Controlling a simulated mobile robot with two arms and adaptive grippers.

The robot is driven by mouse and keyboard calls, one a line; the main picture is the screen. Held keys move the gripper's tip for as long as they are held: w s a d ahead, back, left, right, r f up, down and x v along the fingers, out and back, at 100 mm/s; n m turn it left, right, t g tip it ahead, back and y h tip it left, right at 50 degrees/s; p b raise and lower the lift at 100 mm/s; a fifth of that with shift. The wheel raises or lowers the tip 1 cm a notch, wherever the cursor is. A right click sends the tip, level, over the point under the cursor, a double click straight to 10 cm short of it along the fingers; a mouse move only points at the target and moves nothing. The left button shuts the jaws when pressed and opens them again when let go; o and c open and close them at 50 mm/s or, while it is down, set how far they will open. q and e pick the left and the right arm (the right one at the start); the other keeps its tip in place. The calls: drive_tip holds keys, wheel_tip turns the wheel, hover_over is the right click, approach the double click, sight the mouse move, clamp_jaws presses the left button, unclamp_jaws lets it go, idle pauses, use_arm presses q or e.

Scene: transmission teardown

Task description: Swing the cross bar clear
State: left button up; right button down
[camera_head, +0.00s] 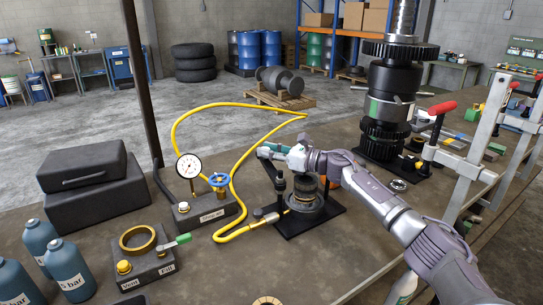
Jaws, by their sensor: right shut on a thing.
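The small fixture (305,202) stands on a black base plate (333,213) in the middle of the bench, with a dark post (280,186) at its left. My right gripper (270,153) reaches in from the right, just above the fixture and near the top of this post. It is shut on the dark cross bar (281,157); the fingers hide most of the bar, so its exact angle cannot be told. My left gripper is not in view.
A yellow hose (240,168) loops from the fixture behind the gauge (189,166) and blue valve. A tall gear stack (392,95) and red-handled clamps (442,108) stand at right. Black cases (88,195) and blue bottles (67,270) are at left.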

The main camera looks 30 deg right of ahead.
drive_tip(key=shift+r, duration=0.1)
drive_tip(key=c, duration=0.9)
unclamp_jaws()
drive_tip(key=shift+o, duration=0.2)
drive_tip(key=v, duration=1.2)
